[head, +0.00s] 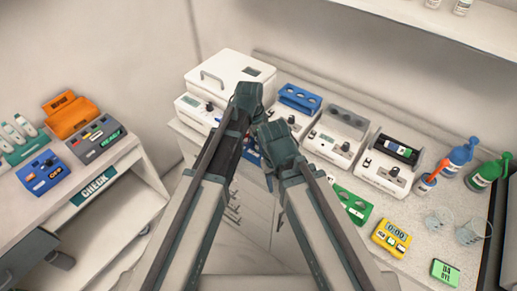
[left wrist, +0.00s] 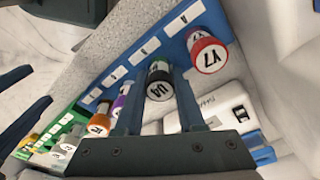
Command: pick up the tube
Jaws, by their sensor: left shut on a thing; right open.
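A tube marked UA with a dark cap (left wrist: 159,84) shows in the left wrist view, between the two fingers of my left gripper (left wrist: 156,72). That gripper is shut on it, at the blue rack (left wrist: 143,48). I cannot tell whether the tube is clear of the rack. A red-capped tube marked Y7 (left wrist: 207,52) stands beside it. Purple-capped and orange-capped (left wrist: 99,124) tubes are on the other side. In the head view my left gripper (head: 248,92) is above my right gripper (head: 273,133), which is open and close by. The arms hide most of the blue rack there.
Blue and green bottles (head: 487,174) and glass beakers (head: 440,222) are at the right.

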